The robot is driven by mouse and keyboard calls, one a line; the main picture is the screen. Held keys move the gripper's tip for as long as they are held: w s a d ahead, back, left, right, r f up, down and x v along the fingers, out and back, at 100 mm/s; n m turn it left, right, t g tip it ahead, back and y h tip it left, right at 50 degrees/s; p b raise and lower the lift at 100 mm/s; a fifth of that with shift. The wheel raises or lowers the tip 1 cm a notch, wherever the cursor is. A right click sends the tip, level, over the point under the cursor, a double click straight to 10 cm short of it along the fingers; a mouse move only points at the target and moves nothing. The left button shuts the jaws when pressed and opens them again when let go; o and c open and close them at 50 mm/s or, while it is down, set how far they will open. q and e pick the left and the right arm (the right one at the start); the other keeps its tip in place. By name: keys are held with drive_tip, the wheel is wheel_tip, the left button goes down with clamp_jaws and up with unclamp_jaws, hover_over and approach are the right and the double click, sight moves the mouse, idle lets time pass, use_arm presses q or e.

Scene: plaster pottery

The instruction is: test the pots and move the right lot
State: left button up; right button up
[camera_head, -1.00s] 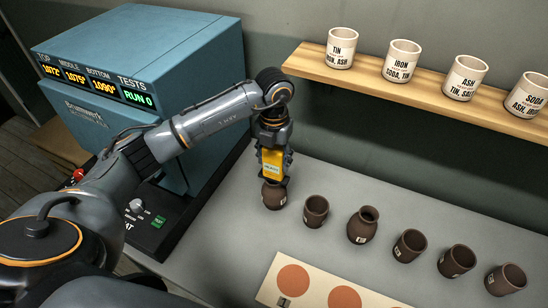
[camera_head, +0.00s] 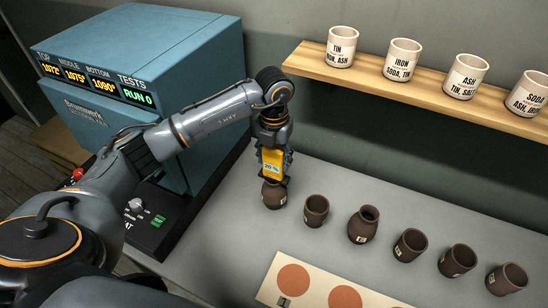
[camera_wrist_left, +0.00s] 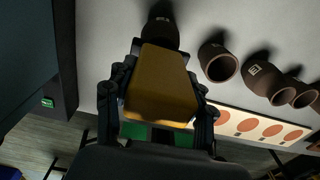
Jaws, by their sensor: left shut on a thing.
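My left gripper (camera_head: 272,160) is shut on a yellow handheld meter (camera_head: 272,163), whose small screen seems to read 20 %. The meter's lower end is at the top of the leftmost dark brown pot (camera_head: 273,195); I cannot tell whether they touch. In the left wrist view the meter (camera_wrist_left: 161,85) fills the gripper (camera_wrist_left: 160,95), with that pot (camera_wrist_left: 162,33) partly hidden behind it. More brown pots stand in a row to the right: a cup (camera_head: 316,210), a round-bellied jar (camera_head: 363,225) and several others (camera_head: 410,245). Some carry small white tags. My right gripper is not seen.
A blue kiln (camera_head: 150,50) stands left, its display showing temperatures and RUN 0. Its control panel (camera_head: 150,222) has a green button. A wooden shelf (camera_head: 360,82) holds several white labelled cups (camera_head: 402,60). A cream board (camera_head: 318,272) with orange discs lies in front of the pots.

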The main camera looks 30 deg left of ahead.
sight(274, 147)
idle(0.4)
use_arm(q)
drive_tip(key=shift+r+p, duration=0.55)
drive_tip(key=shift+r, duration=0.15)
drive_tip(key=shift+r+p, duration=1.6)
drive_tip(key=shift+r, duration=1.2)
